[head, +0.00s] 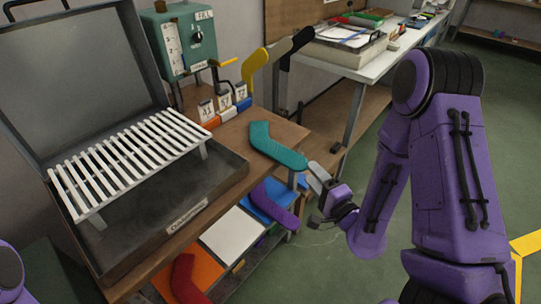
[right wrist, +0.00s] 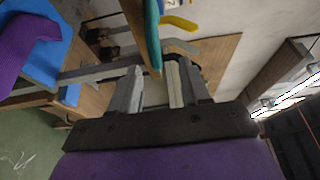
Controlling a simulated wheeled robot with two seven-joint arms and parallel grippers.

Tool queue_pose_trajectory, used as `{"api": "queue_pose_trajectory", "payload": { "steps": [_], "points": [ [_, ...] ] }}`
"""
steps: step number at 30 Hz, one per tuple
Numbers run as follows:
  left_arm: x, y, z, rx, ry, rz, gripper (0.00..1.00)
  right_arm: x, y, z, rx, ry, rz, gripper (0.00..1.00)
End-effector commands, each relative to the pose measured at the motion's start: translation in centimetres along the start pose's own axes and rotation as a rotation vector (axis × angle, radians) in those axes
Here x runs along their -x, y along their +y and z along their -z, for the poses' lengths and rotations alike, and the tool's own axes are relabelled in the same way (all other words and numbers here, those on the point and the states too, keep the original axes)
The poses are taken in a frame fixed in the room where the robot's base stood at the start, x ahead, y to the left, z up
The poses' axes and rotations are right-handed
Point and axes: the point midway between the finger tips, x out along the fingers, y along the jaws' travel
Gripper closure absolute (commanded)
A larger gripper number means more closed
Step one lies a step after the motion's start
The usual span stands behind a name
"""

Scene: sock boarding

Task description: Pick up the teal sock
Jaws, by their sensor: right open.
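The teal sock (head: 277,147) is bent and lies at the right end of the wooden table, its lower end reaching toward my right gripper (head: 318,174). The right gripper is open and empty, just beyond that end of the sock. In the right wrist view the sock (right wrist: 153,38) shows edge-on as a narrow teal strip, ahead of the gap between the open fingers (right wrist: 162,82). I cannot tell whether the gripper touches it. My left gripper is out of view; only a bit of purple arm shows at the lower left.
An open dark case with a white slatted rack (head: 128,158) fills the table's left. A green press-like device (head: 185,38) stands behind. Yellow, grey and black socks (head: 254,66) stand upright by small numbered cards. Purple (head: 281,203) and red (head: 187,280) socks lie on coloured panels below.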

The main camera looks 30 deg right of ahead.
Motion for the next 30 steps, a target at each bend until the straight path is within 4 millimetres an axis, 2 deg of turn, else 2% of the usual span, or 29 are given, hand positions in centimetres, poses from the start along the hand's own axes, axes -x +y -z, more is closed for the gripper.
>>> {"api": "queue_pose_trajectory", "payload": {
  "steps": [1,2,3,8,15,18,24,28,30],
  "points": [
    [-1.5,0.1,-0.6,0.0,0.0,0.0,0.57,-0.9,0.6,-0.1,0.005,-0.001,0.006,0.54],
    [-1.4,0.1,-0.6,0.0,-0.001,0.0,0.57,-1.4,0.3,0.0,0.004,0.001,0.003,0.54],
    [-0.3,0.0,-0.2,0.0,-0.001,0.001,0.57,-2.1,-0.2,0.0,0.004,0.0,-0.001,0.54],
    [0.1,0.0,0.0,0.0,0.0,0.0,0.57,-3.9,0.0,-0.1,0.004,0.001,-0.005,0.54],
    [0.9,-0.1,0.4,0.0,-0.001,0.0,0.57,-8.0,0.6,-0.6,0.006,0.001,-0.004,0.54],
    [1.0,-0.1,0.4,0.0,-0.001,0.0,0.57,-8.8,0.7,-0.6,0.005,0.002,-0.006,0.54],
    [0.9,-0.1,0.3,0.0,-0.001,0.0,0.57,-8.9,0.8,-0.6,0.006,0.002,-0.007,0.54],
    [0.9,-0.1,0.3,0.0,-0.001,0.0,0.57,-8.8,0.8,-0.6,0.006,0.001,-0.007,0.96],
    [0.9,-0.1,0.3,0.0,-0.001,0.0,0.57,-8.8,0.8,-0.6,0.006,0.001,-0.007,0.96]
  ]
}}
